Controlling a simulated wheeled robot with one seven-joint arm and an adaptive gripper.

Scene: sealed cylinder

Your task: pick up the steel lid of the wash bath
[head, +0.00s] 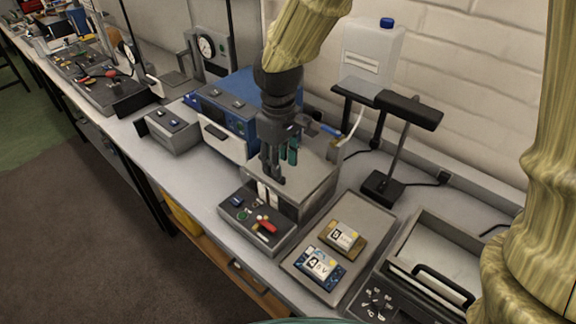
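The wash bath appears to be the grey rectangular box (398,243) at the lower right, with a knob panel on its front. A pale steel plate (452,248) shows inside its rim, with a black bar handle (445,284) near the front; this looks like the lid, but I cannot tell how it is seated. My gripper (273,180) points down over a steel-topped box left of the bath, well apart from the handle. Its fingers look close together, and nothing is clearly held; the gap between them is unclear. My own arm link covers the bath's right side.
A tray (298,262) with two labelled blocks lies between the steel-topped box (315,180) and the bath. A black stand (384,187) with a raised head rises behind the tray. A blue instrument (233,100) is behind my gripper. A white jug (372,50) stands near the brick wall.

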